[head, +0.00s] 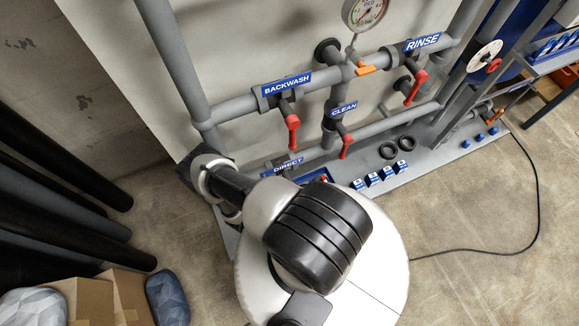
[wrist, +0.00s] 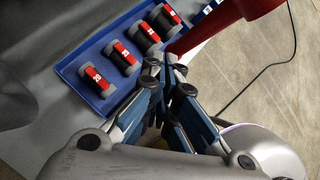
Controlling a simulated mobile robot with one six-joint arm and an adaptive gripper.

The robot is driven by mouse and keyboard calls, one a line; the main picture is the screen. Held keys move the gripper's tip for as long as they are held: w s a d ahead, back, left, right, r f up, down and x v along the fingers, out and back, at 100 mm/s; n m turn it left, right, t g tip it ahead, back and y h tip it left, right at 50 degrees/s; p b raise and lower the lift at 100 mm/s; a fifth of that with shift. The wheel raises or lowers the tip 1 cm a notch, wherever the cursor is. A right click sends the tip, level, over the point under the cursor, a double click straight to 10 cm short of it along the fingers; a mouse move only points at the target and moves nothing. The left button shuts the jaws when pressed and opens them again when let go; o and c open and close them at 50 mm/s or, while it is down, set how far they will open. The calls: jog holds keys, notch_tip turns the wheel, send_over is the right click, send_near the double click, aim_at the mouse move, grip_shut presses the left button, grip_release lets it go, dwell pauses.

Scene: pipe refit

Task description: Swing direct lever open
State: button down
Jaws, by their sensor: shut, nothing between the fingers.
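The DIRECT label (head: 282,166) shows on the lower pipe in the head view, just beyond my arm. The direct lever is not clearly visible there; my arm covers that area. In the wrist view a large red tapered part (wrist: 228,28), seemingly the direct lever's handle, crosses the upper right close to the camera. My gripper (wrist: 165,70) is shut and empty, its fingertips just below the red part's lower left end. I cannot tell whether they touch. The head view does not show the gripper's fingers.
A blue tray (wrist: 66,68) with several red-banded dark fittings lies below the fingers. Other red levers hang at BACKWASH (head: 293,132), CLEAN (head: 346,146) and RINSE (head: 415,86). Black rings (head: 388,150) and blue-labelled blocks (head: 374,180) sit on the base plate. A cable crosses the floor.

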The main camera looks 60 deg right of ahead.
jog(key=shift+s+d, duration=0.2)
jog(key=shift+d, duration=0.1)
jog(key=s+d, duration=0.4)
jog(key=d, duration=0.3)
jog(key=shift+s+f+p, duration=0.15)
jog(key=shift+s+p, duration=0.05)
jog(key=shift+p, duration=0.1)
dwell(6.2)
jog(key=shift+d, duration=0.4)
